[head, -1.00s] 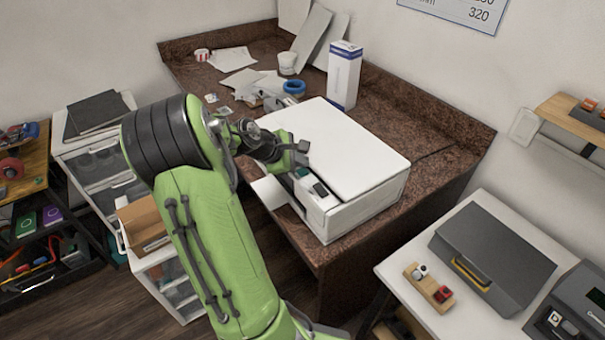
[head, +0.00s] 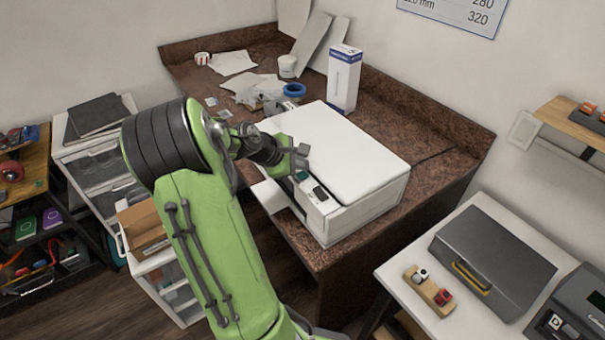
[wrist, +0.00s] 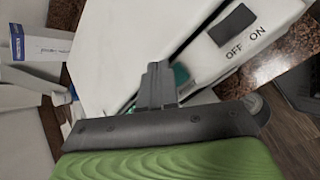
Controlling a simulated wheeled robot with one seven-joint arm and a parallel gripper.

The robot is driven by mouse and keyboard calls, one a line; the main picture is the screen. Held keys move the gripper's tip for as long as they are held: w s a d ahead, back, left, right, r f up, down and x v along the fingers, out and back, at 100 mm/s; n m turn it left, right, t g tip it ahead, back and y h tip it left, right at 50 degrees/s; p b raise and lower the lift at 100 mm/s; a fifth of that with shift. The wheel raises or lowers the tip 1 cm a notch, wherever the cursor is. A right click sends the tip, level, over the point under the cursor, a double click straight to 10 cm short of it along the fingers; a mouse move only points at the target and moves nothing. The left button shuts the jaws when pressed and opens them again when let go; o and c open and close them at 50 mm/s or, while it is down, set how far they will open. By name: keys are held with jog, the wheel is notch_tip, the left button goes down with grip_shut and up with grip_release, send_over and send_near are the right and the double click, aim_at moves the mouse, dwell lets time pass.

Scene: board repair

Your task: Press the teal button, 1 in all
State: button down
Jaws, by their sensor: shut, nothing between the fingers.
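A white printer-like machine (head: 345,150) sits on the brown stone counter. The teal button (head: 303,175) is on its front control strip, left of a black switch (head: 320,193). In the wrist view the teal button (wrist: 181,75) is partly hidden behind my shut fingers. The black switch (wrist: 232,24) there has OFF and ON lettering beside it. My gripper (head: 301,156) is shut and empty, just above and beside the teal button; it also shows in the wrist view (wrist: 157,72). I cannot tell whether the fingertips touch the button.
A white and blue box (head: 344,80) stands behind the machine. Blue tape (head: 294,90), a white cup (head: 288,66) and papers lie at the back left. A side table (head: 398,262) with a dark case (head: 492,262) is at the right.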

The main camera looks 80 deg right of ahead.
jog(key=shift+f, duration=0.15)
dwell(0.7)
jog(key=shift+f, duration=0.3)
